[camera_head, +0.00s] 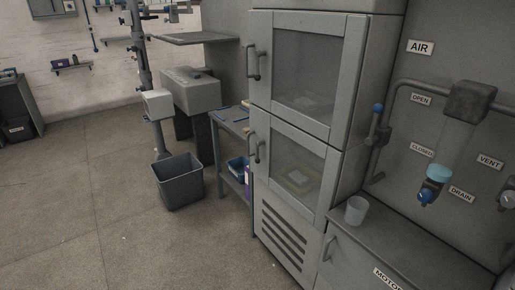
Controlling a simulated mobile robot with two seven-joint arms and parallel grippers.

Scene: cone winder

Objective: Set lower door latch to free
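A grey cabinet has two stacked glass-fronted doors. The lower door (287,172) looks closed, and a pale framed item shows behind its glass. A dark handle or latch (256,147) sits on its left edge and looks roughly upright; I cannot tell which setting it is in. The upper door (306,73) also looks closed and has a similar dark handle (253,63) on its left edge. Neither of my grippers is in view, and nothing touches the doors.
A dark bin (179,181) stands on the floor left of the cabinet, near a small side table (231,125). A blue-knobbed lever (377,116) and labelled pipework are on the right wall. Floor at left is clear.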

